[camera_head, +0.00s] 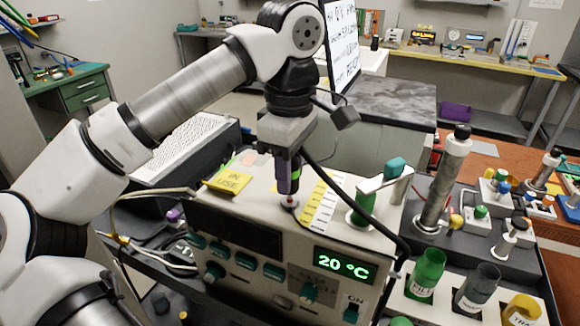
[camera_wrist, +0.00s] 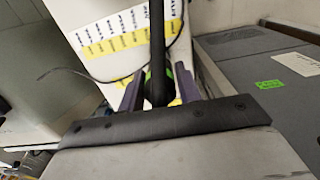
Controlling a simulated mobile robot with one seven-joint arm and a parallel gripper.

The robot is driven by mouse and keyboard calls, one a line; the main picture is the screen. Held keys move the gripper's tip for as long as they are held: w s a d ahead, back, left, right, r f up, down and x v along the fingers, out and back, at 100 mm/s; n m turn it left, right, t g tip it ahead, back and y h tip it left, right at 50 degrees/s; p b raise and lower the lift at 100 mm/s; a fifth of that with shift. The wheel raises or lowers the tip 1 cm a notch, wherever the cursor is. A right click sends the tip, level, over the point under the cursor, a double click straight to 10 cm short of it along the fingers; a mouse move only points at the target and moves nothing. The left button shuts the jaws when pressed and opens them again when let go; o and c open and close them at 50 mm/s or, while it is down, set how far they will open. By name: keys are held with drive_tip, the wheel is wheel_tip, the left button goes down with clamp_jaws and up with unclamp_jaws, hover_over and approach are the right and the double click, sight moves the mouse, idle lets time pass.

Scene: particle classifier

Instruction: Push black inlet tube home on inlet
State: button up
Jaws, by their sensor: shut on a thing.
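My gripper (camera_head: 288,178) points down over the top of the pale instrument box (camera_head: 225,205) and is shut on the black tube (camera_head: 345,185). The tube arcs from the gripper down to the right, past the box's front right corner. In the wrist view the black tube (camera_wrist: 157,35) runs between the two purple fingers of my gripper (camera_wrist: 158,85), with a green band beside it. A small inlet fitting (camera_head: 290,204) with a reddish part stands on the box top just below the fingertips. Whether the tube end touches the inlet or sits on it cannot be told; the fingers hide it.
A yellow "IN USE" note (camera_head: 228,178) and a yellow-white label strip (camera_head: 323,205) lie beside the gripper. A green-capped fitting (camera_head: 363,208) and a tall metal cylinder (camera_head: 443,185) stand to the right. Several coloured cups stand front right. The front display (camera_head: 344,264) reads 20 °C.

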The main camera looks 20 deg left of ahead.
drive_tip(key=shift+f+b, duration=0.85)
drive_tip(key=shift+f, duration=0.4)
drive_tip(key=o, duration=1.1)
drive_tip(key=shift+c, duration=0.2)
wheel_tip(320, 180, up, 12)
drive_tip(key=p, duration=0.7)
drive_tip(key=shift+f, duration=0.15)
drive_tip(key=shift+r, duration=1.05)
